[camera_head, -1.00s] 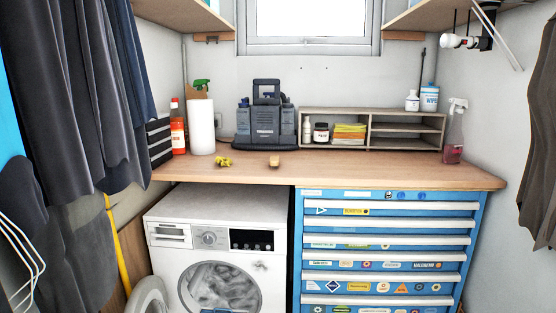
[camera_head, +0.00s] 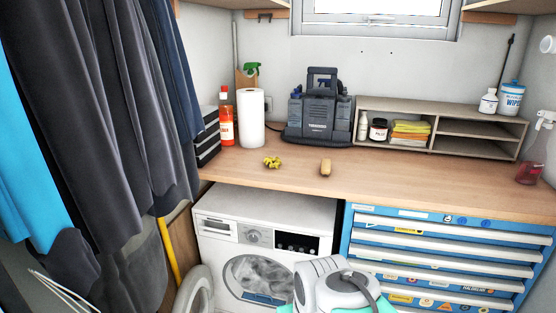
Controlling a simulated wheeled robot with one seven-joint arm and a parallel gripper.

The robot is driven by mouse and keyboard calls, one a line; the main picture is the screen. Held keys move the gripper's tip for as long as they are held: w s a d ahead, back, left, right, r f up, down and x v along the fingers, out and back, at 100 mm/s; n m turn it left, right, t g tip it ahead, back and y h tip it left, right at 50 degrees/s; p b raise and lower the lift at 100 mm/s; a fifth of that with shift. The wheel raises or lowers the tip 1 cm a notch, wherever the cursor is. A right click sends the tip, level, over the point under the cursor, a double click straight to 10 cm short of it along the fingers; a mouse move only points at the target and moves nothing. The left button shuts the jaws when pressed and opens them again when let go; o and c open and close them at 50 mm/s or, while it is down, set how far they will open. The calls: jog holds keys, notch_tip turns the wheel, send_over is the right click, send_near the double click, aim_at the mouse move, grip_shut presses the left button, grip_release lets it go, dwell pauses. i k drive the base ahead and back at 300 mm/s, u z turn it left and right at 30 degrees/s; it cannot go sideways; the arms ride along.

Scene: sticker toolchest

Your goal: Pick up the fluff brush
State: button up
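A small tan, wooden-looking block shape (camera_head: 325,167), which looks like the fluff brush, lies on the wooden counter (camera_head: 290,180) in front of the grey tool case. It stands a little right of a yellow crumpled item. Its bristles cannot be made out. A white and grey part of my arm shows at the bottom middle, below the counter and in front of the washer and the blue chest. My gripper's fingers are not in view.
Left of the brush lies the yellow item (camera_head: 272,162). Behind stand a paper roll (camera_head: 251,118), an orange bottle (camera_head: 227,125), the grey case (camera_head: 318,110) and a shelf unit (camera_head: 470,127). The washer (camera_head: 262,215) and blue drawer chest (camera_head: 440,230) stand below. Counter around the brush is clear.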

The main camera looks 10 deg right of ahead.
aim_at(325, 168)
jog(key=u, duration=0.2)
jog(key=i, duration=1.05)
jog(key=z, duration=0.1)
